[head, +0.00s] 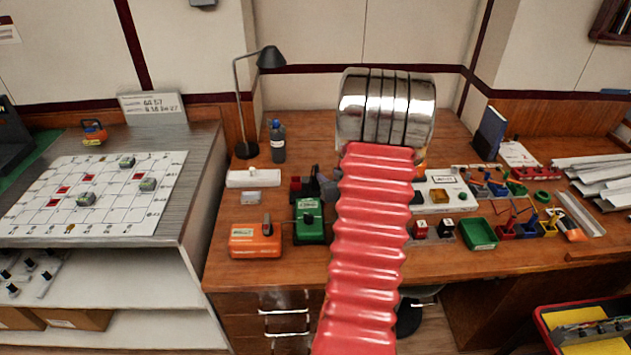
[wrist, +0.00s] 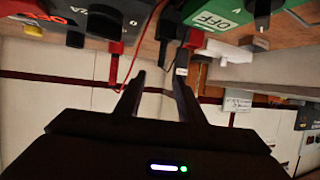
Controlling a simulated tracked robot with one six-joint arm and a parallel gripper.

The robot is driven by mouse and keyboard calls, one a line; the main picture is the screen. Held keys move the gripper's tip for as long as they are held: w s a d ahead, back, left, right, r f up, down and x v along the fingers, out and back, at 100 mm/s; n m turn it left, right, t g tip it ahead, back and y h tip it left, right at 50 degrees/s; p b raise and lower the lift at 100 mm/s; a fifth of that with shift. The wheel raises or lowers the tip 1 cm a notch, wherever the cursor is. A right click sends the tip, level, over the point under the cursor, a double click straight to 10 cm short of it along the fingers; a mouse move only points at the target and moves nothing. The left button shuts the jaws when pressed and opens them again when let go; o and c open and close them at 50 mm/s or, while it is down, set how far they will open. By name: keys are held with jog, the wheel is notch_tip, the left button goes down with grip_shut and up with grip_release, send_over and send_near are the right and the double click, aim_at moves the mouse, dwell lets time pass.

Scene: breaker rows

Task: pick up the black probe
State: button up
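My gripper (wrist: 158,75) shows in the wrist view with its two dark fingers apart and nothing visible between the tips. A slim black shape (wrist: 165,28), perhaps the black probe, shows just past the tips, near a red part (wrist: 194,38); I cannot tell for sure what it is. A red probe-like piece (wrist: 115,50) with a thin red wire shows past the left finger. In the head view my red ribbed arm covers the middle of the bench, and I cannot make out the black probe there.
A green box (head: 310,225), marked OFF in the wrist view (wrist: 215,18), stands beside an orange box (head: 255,240). A desk lamp (head: 242,105) and a bottle (head: 278,142) stand behind. Small bins and parts, including a green tray (head: 478,233), crowd the right side.

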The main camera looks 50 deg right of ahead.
aim_at(317, 168)
jog(key=shift+x, duration=4.25)
jog(key=shift+x, duration=2.6)
jog(key=shift+a, duration=0.15)
jog(key=shift+c, duration=0.4)
grip_shut()
